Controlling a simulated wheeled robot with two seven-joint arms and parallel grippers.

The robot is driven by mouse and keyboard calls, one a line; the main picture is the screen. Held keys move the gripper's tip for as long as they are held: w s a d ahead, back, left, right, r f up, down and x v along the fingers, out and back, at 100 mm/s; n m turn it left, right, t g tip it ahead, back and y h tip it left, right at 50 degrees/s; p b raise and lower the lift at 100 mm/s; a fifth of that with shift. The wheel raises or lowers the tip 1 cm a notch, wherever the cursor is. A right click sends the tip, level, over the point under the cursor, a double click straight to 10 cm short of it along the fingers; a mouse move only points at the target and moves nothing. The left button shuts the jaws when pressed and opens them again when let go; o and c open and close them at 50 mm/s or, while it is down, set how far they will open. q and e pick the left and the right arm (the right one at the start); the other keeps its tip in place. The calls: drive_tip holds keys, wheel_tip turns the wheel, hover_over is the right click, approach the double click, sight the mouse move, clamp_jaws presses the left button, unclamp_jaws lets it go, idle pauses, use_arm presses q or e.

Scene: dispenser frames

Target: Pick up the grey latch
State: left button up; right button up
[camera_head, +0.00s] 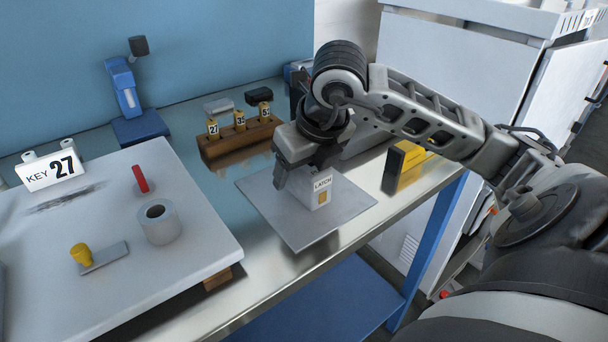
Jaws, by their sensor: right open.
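A small light-grey block (318,188) with a "LATCH" label and a yellow rectangle on its front stands on a grey square mat (285,225) at the table's right part. My right gripper (300,172) points down just over and behind this block, with its jaws open. One finger shows to the left of the block; the other is partly hidden, and I cannot tell whether it touches the block. A flat grey piece with a yellow knob (81,253) lies on the pale board (60,300) at the left. My left gripper is out of view.
The board also holds a grey ring (158,222), a red peg (139,179) and a "KEY 27" sign (50,170). A wooden rack (225,148) with numbered yellow keys stands behind the mat. A yellow and black box (405,166) is right of the mat.

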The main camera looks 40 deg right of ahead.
drive_tip(key=shift+c, duration=0.3)
drive_tip(key=c, duration=1.3)
drive_tip(key=shift+r, duration=0.1)
